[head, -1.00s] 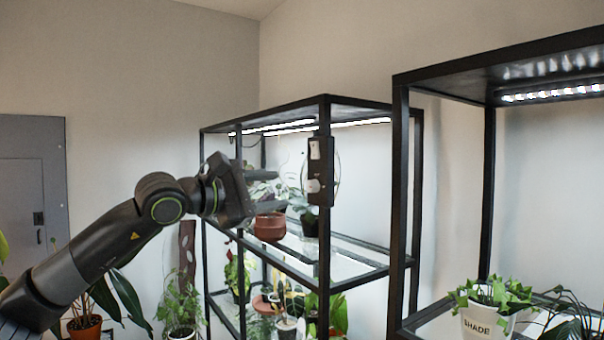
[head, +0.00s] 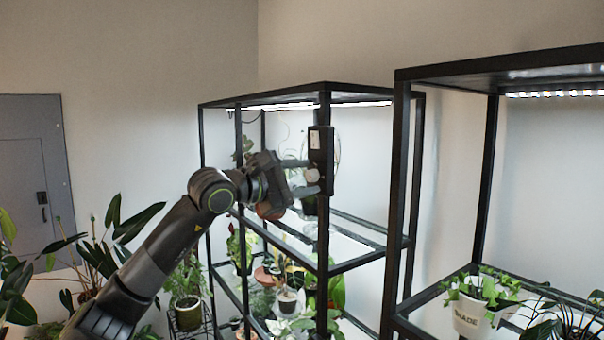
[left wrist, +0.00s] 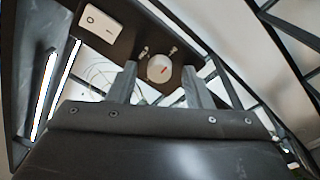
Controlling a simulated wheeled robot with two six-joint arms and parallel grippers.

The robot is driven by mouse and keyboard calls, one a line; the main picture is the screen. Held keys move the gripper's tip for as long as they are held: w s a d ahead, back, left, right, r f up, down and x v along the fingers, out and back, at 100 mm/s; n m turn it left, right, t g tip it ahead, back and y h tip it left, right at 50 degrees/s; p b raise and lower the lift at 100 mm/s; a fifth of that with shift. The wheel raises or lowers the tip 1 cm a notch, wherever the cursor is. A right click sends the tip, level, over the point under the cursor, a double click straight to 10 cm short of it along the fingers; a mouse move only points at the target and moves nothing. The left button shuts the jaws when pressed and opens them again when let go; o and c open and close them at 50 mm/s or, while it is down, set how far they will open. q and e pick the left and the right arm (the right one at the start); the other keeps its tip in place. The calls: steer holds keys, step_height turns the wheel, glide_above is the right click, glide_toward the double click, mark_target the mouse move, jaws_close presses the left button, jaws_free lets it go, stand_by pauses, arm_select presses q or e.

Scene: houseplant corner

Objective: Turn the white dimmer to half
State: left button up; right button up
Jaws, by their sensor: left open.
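The white dimmer (left wrist: 160,68) is a round knob with a red mark on its face, on a dark control box (left wrist: 130,40). In the head view the box (head: 321,146) is fixed to the front post of the middle shelf rack. My left gripper (left wrist: 159,72) is open, its two fingers on either side of the dimmer. Whether the fingers touch the knob I cannot tell. In the head view my left gripper (head: 308,178) is at the lower part of the box, and the fingers partly hide the dimmer. My right gripper is not in view.
The black rack (head: 325,220) holds several potted plants behind my left gripper. A second rack (head: 400,190) with a white pot marked SHADE (head: 474,318) stands at the right.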

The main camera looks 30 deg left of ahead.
arm_select(q)
steer(key=shift+c, duration=0.3)
steer(key=c, duration=0.9)
